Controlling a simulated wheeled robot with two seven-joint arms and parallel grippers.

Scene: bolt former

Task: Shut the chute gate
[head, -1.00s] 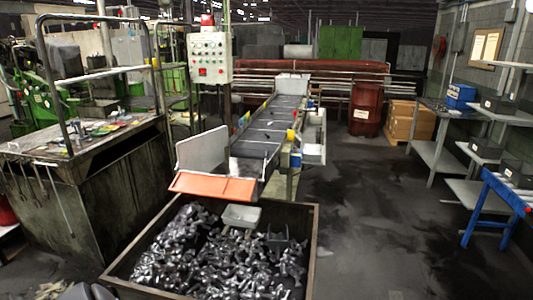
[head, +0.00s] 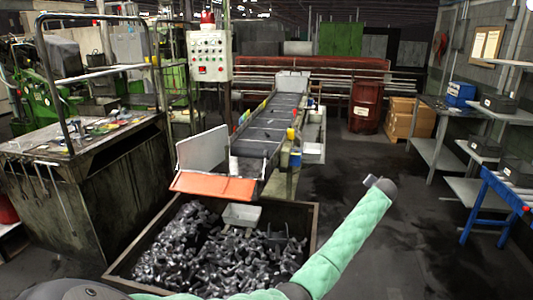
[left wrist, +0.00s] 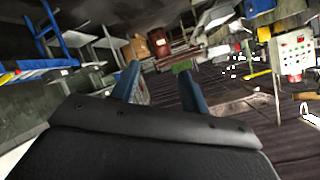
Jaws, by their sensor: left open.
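The chute end (head: 250,150) stands over the bin in the head view. An orange flap (head: 213,187) at its lower end slopes over the bin's back edge, and an upright pale panel (head: 203,150) stands behind it. I cannot tell for sure which part is the gate. My left arm, in a green sleeve, reaches across the bin's front right corner. Its grey end is right of the flap and well apart from it; no fingers can be made out there. In the left wrist view my left gripper (left wrist: 158,88) has two blue fingers apart with nothing between them. My right gripper is out of view.
The bin (head: 314,225) is full of dark metal parts, with a pale tray (head: 241,215) inside. A workbench (head: 90,190) stands left, a control box (head: 209,56) behind. A blue-legged table (head: 490,205) is at right. The floor right of the bin is clear.

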